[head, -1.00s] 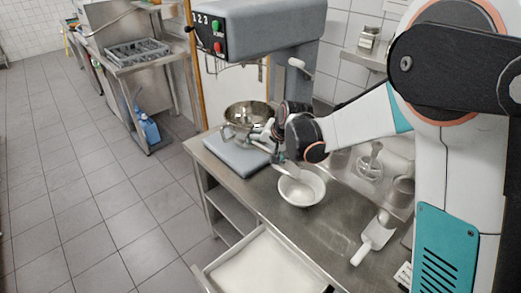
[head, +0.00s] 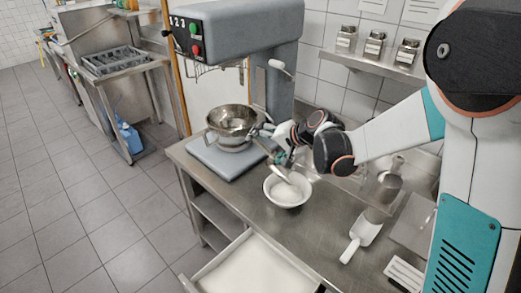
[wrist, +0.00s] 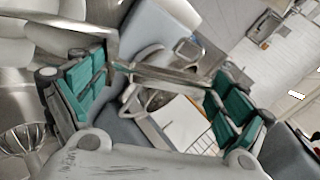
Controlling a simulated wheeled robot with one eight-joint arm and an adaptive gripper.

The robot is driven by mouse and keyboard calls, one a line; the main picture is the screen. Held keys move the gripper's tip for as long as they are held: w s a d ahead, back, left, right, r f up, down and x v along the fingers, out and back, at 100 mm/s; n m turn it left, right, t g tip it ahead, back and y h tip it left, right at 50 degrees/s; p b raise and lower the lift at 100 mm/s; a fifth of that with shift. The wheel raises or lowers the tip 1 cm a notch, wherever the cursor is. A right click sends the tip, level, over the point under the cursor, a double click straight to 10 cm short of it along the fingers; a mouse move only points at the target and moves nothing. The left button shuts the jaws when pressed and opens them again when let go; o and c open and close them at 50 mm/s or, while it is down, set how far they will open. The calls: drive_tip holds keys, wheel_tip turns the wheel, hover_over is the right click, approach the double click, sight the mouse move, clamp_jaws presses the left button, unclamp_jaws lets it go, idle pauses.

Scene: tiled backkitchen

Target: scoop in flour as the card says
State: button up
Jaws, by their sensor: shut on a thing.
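My gripper (head: 281,157) is above the far-left rim of a white bowl (head: 288,203) on the steel counter. It is shut on a metal utensil, whose bar crosses between the teal finger pads in the wrist view (wrist: 165,75). Its lower end reaches the bowl; whether it touches the white powder inside is unclear. A steel mixing bowl (head: 232,140) stands under the mixer. A white scoop (head: 364,232) lies on the counter to the right. A white-filled drawer (head: 252,268) is open at the front. A printed card (head: 403,275) lies at the right edge.
The grey mixer (head: 240,35) stands behind the bowls. Steel containers (head: 388,185) stand at the back right, and labelled jars (head: 375,45) are on the wall shelf. Bare counter (head: 325,215) lies between the white bowl and the scoop.

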drive_tip(key=shift+s+d+r+m+t+y+b, duration=0.25)
drive_tip(key=shift+d+y+b, duration=0.35)
drive_tip(key=shift+d, duration=0.3)
drive_tip(key=shift+s+d+r+m+t+y+b, duration=0.1)
drive_tip(key=shift+s+d+r+t+y+b, duration=0.1)
drive_tip(key=shift+d+r+y+b, duration=0.5)
drive_tip(key=shift+s+d+m+t+y+b, duration=0.2)
drive_tip(key=shift+d+y+b, duration=0.3)
drive_tip(key=shift+d, duration=0.6)
drive_tip(key=s+a+r+n+g+h+p, duration=0.3)
drive_tip(key=r+h+p, duration=0.4)
drive_tip(key=h+p, duration=0.4)
drive_tip(key=shift+s+a+h+p, duration=0.3)
drive_tip(key=shift+s+a+p, duration=0.2)
drive_tip(key=shift+s+a, duration=0.1)
idle(0.4)
